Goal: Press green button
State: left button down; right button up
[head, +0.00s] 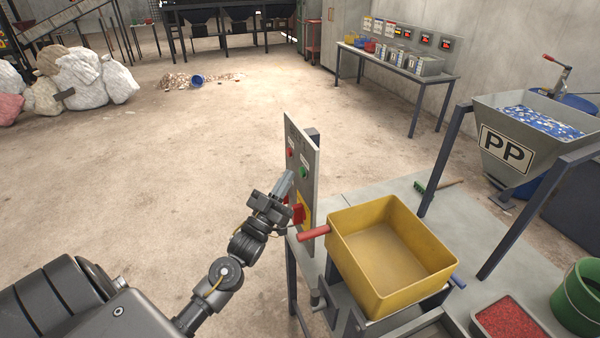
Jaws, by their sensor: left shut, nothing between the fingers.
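A larger red switch on a yellow plate (304,212) is lower on the same panel. My left gripper (286,178) is shut and empty. Its fingertips are in front of the panel, a little left of and below the green button in the picture. I cannot tell whether they touch the panel. My right gripper is not in view.
A yellow tray (345,262) with a red handle (314,233) stands right of the panel. A grey PP hopper (482,110) is further right, with a green bucket (578,305) and a tray of red granules (505,318) near the front.

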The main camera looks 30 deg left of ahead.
pick_arm(q)
jog(key=shift+w, duration=0.1)
jog(key=shift+w+d, duration=0.25)
